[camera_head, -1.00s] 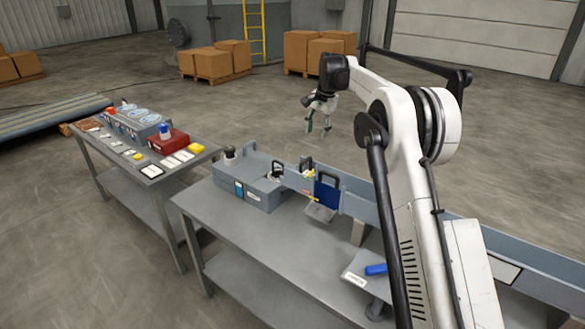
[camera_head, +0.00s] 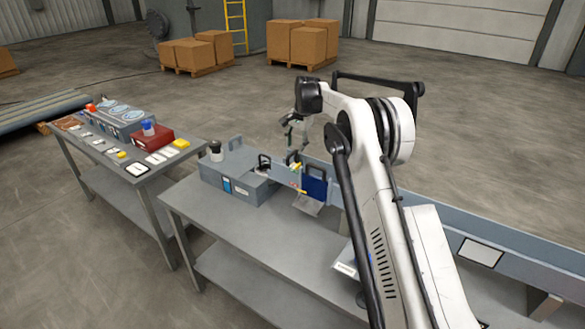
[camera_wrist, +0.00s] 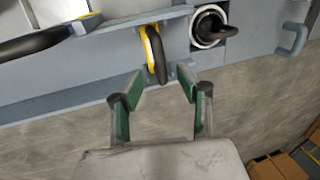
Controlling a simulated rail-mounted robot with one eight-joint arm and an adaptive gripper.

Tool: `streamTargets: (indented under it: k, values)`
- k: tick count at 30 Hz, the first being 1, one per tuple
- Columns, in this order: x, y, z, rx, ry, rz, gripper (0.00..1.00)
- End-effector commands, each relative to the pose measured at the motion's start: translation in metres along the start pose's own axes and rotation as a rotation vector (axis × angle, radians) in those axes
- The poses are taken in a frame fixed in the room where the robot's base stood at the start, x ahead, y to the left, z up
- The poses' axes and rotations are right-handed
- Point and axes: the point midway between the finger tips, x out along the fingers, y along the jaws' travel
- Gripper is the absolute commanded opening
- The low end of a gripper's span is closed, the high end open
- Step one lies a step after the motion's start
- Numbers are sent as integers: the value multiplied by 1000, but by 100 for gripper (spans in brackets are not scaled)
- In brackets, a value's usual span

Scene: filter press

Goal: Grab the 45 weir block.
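A part with a black arched handle and yellow edge (camera_wrist: 153,52) stands in the grey trough in the wrist view, just beyond my fingertips. In the head view, a black handle with yellow (camera_head: 293,160) shows on the trough beside a blue plate (camera_head: 314,187). No number is readable, so I cannot tell for sure which part is the 45 weir block. My gripper (camera_wrist: 159,82) is open and empty, its green-padded fingers apart on either side of the handle's lower end, not visibly touching it. In the head view my gripper (camera_head: 296,128) is above the trough's far side.
In the wrist view, a black handle in a white ring (camera_wrist: 209,27) sits right of the yellow-edged part, and another black handle (camera_wrist: 40,42) lies left. The grey trough (camera_head: 430,228) runs along the table (camera_head: 225,232). A second table with small items stands left.

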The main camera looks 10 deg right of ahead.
Motion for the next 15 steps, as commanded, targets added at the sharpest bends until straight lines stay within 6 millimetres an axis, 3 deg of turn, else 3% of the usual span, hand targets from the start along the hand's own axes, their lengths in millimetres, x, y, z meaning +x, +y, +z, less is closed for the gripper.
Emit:
streamTargets:
  k: [9, 15]
  values:
    - [40, -1, 0, 0, 0, 0, 35]
    - [45, 0, 0, 0, 0, 0, 35]
